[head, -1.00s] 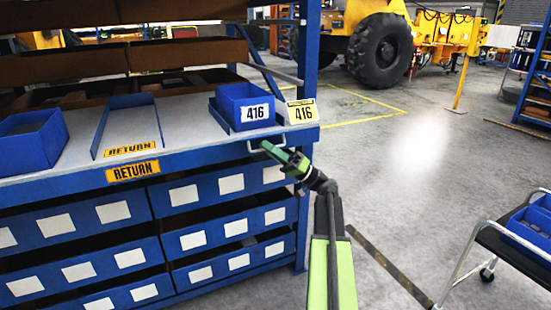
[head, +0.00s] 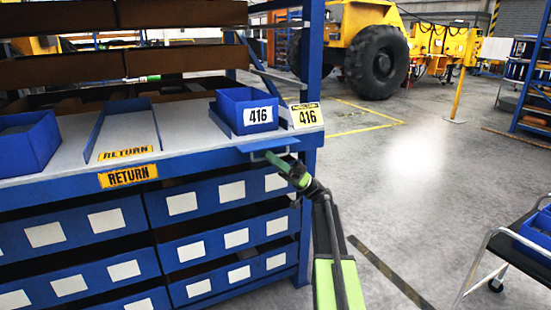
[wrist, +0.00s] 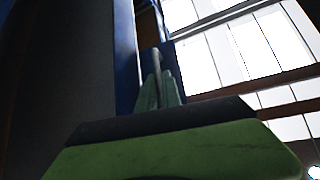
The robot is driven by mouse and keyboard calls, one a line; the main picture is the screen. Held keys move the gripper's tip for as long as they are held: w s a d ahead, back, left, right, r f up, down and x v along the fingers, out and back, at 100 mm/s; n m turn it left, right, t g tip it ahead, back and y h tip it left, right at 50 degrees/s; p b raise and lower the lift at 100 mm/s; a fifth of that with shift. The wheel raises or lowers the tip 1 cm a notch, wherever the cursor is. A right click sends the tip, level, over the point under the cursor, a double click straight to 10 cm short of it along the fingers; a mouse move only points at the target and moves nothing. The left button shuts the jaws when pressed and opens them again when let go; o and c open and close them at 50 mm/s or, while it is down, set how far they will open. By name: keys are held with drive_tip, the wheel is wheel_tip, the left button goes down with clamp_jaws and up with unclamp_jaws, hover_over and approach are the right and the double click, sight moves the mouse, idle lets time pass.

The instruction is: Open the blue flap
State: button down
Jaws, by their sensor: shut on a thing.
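The blue flap (head: 262,145) is at the front edge of the grey-topped bench, below the blue bin marked 416. It sticks out from the edge as a thin, roughly level plate. A pale bar handle (head: 256,157) hangs at its front. My gripper (head: 278,160) is shut on the handle, at its right part. In the wrist view my green fingers (wrist: 160,92) close around a thin grey bar, with a dark blue surface (wrist: 125,55) beside it. The fingertips hide part of the handle, and the flap's hinge is not clear.
Blue drawers with white labels fill the front below. A cart (head: 510,245) stands at right. The floor between is clear.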

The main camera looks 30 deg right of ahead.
drive_tip(key=shift+s, duration=0.1)
drive_tip(key=c, duration=1.5)
unclamp_jaws()
drive_tip(key=shift+a, duration=0.1)
drive_tip(key=shift+f, duration=0.1)
drive_tip(key=b+v, duration=1.2)
drive_tip(key=v, duration=0.5)
drive_tip(key=shift+d, duration=0.2)
